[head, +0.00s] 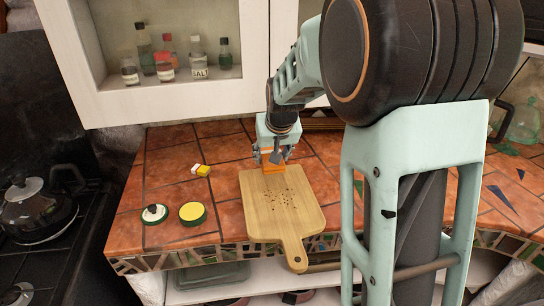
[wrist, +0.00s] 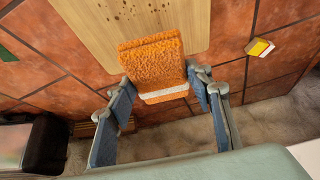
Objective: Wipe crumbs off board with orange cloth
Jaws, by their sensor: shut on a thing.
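The wooden cutting board (head: 258,222) lies on the tiled counter, its handle pointing to the front edge. Dark crumbs (head: 285,193) are scattered over its middle. In the wrist view the crumbs (wrist: 128,8) show at the top of the board (wrist: 88,22). My gripper (head: 272,160) is over the board's far end, shut on the orange cloth (head: 273,168). In the wrist view the folded, fluffy cloth (wrist: 153,58) sits between the fingers of my gripper (wrist: 166,84). It overlaps the board's far edge; whether it touches the board I cannot tell.
A small yellow and white block (head: 202,170) lies left of the board. Two round dishes, one white with a dark knob (head: 154,213) and one yellow (head: 192,212), stand nearer the front left. A cabinet with bottles (head: 165,70) hangs above. A kettle (head: 35,210) is at the far left.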

